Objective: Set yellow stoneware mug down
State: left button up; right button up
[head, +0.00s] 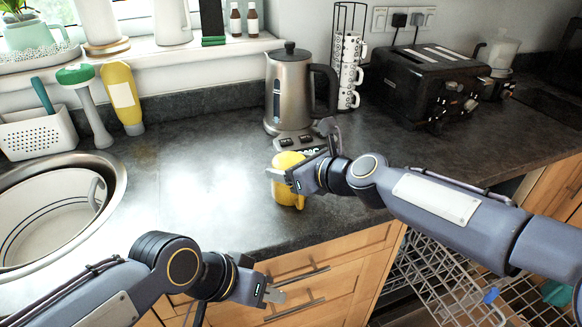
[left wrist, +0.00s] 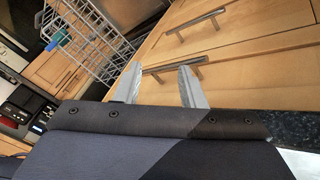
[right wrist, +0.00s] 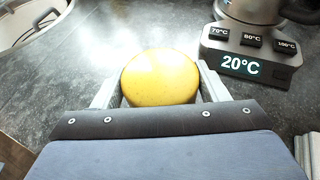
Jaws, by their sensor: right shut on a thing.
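The yellow stoneware mug (head: 288,190) is between the fingers of my right gripper (head: 298,158), over the counter near its front edge. In the right wrist view a smooth, closed round yellow face of the mug (right wrist: 160,77) shows, with one finger at each side. I cannot tell whether the mug touches the counter. My left gripper (head: 272,288) is in front of the drawers, below the counter edge. In the left wrist view its fingers (left wrist: 158,85) are apart with nothing between them.
A kettle (head: 290,92) on its temperature base (right wrist: 245,60) stands just behind the mug. A round sink (head: 110,190) lies at the left, a black toaster (head: 425,85) at the back right. The counter (head: 200,190) between sink and mug is clear. An open dishwasher rack (head: 450,280) is below right.

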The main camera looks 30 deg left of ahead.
jog(key=shift+r, duration=0.1)
jog(key=o, duration=1.2)
jog(key=shift+f, duration=0.2)
jog(key=shift+d+r, duration=0.1)
jog(key=shift+r, duration=0.15)
jog(key=v, duration=1.1)
jog(key=shift+s+d+r, duration=0.15)
jog(key=shift+s+d, duration=0.05)
jog(key=shift+d, duration=0.15)
jog(key=shift+d, duration=0.1)
